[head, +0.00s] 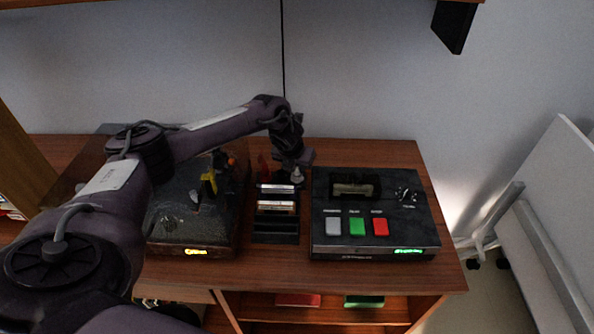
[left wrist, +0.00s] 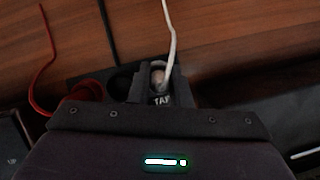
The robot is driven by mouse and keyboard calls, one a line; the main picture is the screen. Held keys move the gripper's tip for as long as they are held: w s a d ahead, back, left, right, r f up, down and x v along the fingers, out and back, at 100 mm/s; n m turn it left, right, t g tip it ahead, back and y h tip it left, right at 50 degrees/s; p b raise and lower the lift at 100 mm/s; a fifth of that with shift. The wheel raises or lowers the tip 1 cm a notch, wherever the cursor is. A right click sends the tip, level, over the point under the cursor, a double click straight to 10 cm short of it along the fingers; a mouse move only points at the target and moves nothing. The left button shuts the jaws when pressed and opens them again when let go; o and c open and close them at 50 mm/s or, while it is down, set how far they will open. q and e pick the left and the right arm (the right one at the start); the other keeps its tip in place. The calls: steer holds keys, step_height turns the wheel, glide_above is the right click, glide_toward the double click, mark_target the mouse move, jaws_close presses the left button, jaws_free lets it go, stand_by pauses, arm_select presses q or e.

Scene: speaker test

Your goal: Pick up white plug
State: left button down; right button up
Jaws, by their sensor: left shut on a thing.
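The white plug (left wrist: 158,76) sits between the fingers of my left gripper (left wrist: 157,88) in the left wrist view, with a white cable (left wrist: 170,35) running up from it. The gripper is shut on this plug. In the head view my left gripper (head: 296,174) is at the back of the desk, between the two dark boxes, and the plug shows there only as a small pale spot. The fingers hide part of the plug, and I cannot tell whether it is clear of the holder below. My right gripper is not in view.
A red plug (left wrist: 86,91) with a red cable lies left of the fingers. A black device (head: 375,243) with grey, green and red buttons stands on the right of the wooden desk (head: 440,270). A rack (head: 275,238) holds cassettes. A dark box (head: 195,235) stands left.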

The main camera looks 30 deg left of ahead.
arm_select(q)
steer(key=shift+r, duration=0.15)
steer(key=shift+r, duration=0.3)
step_height(320, 180, up, 19)
steer(key=shift+p, duration=0.45)
